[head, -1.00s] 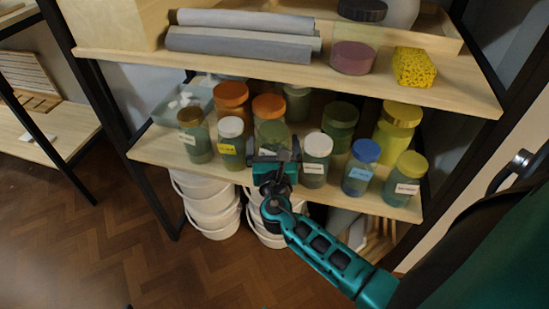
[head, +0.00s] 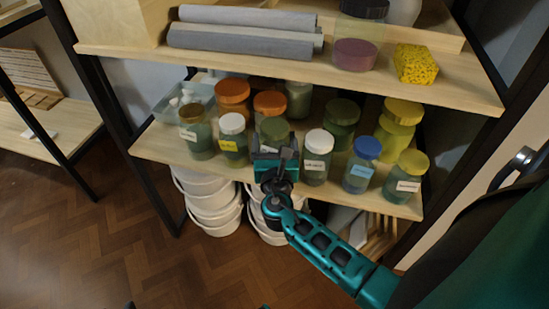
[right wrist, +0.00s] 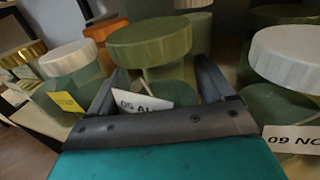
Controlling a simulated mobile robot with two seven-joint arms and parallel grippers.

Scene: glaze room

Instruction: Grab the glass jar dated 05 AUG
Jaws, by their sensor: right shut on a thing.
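The glass jar dated 05 AUG has a green lid and stands in the front row of the middle shelf, in the head view (head: 274,130). In the right wrist view it stands between my fingers (right wrist: 150,45), its white label reading "05 AU", the rest hidden by the gripper. My right gripper (head: 275,155) is shut on this jar, one finger on each side below the lid; the gripper also shows in the right wrist view (right wrist: 160,95). The jar's lower part is hidden behind the gripper. My left gripper is not in view.
A white-lidded jar with a yellow label (head: 232,138) stands close left, and a white-lidded jar (head: 317,157) close right. An orange-lidded jar (head: 269,104) is behind. The upper shelf (head: 455,91) overhangs the back jars. White buckets (head: 210,205) stand below.

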